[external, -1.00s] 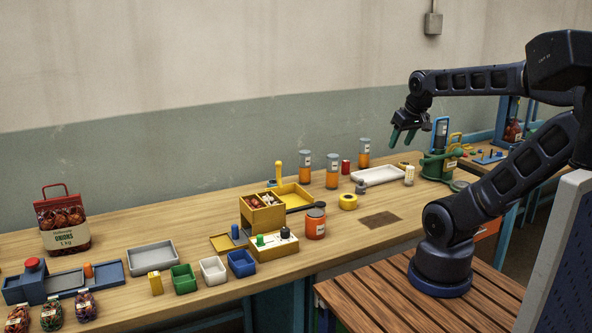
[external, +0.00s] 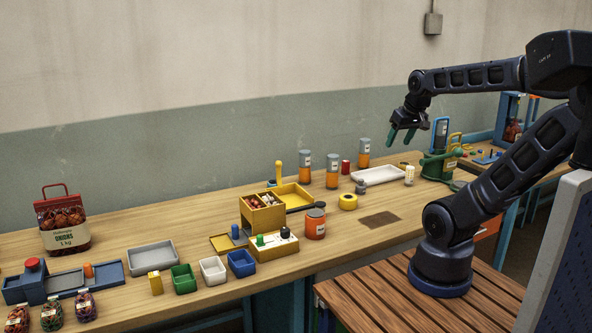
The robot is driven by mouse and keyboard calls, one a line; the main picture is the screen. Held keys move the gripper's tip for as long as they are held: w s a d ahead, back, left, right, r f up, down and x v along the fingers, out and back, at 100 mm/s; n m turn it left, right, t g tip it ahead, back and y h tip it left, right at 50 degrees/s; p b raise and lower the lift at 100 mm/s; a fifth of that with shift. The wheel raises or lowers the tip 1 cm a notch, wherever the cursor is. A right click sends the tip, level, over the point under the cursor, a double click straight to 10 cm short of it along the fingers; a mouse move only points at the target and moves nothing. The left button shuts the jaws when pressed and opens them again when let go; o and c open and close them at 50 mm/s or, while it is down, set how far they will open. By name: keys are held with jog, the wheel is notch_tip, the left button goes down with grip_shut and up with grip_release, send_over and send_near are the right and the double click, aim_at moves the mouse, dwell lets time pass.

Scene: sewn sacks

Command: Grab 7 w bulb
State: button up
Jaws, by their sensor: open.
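My gripper (external: 401,137) is open and empty, with its teal fingers pointing down, high above the far right part of the bench. I cannot make out a bulb marked 7 W, as labels are too small to read. A small white upright item with a label (external: 409,176) stands below my gripper, right of a white tray (external: 378,176); I cannot tell whether it is a bulb or its box.
A green device (external: 437,168) stands right of the white item. Orange-and-grey jars (external: 332,172), a yellow tape roll (external: 348,202) and a yellow organiser box (external: 264,218) stand to the left. A dark mat (external: 380,219) lies on clear bench. A labelled onion sack (external: 63,226) stands far left.

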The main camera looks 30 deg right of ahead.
jog(key=w+d+f+m+y, duration=0.1)
jog(key=w+d+f, duration=0.1)
jog(key=w, duration=0.3)
jog(key=w+d+f+m, duration=0.1)
jog(key=w+d+f, duration=0.1)
jog(key=w+d, duration=0.15)
jog(key=m+g+h, duration=0.2)
jog(key=m+h, duration=0.3)
jog(key=m, duration=0.3)
send_near(410, 175)
jog(key=d, duration=0.1)
jog(key=shift+w+d+f, duration=0.25)
jog(key=shift+w+f, duration=0.25)
jog(key=shift+f, duration=0.05)
jog(key=shift+x, duration=2.35)
jog(key=shift+w+d+f, duration=0.35)
jog(key=shift+w+f, duration=0.05)
jog(key=shift+f, duration=0.3)
jog(key=shift+w+d+f, duration=0.35)
jog(key=shift+w+f, duration=0.05)
jog(key=shift+f, duration=0.3)
jog(key=shift+x, duration=0.95)
jog(key=shift+w+a, duration=0.1)
jog(key=shift+c, duration=0.2)
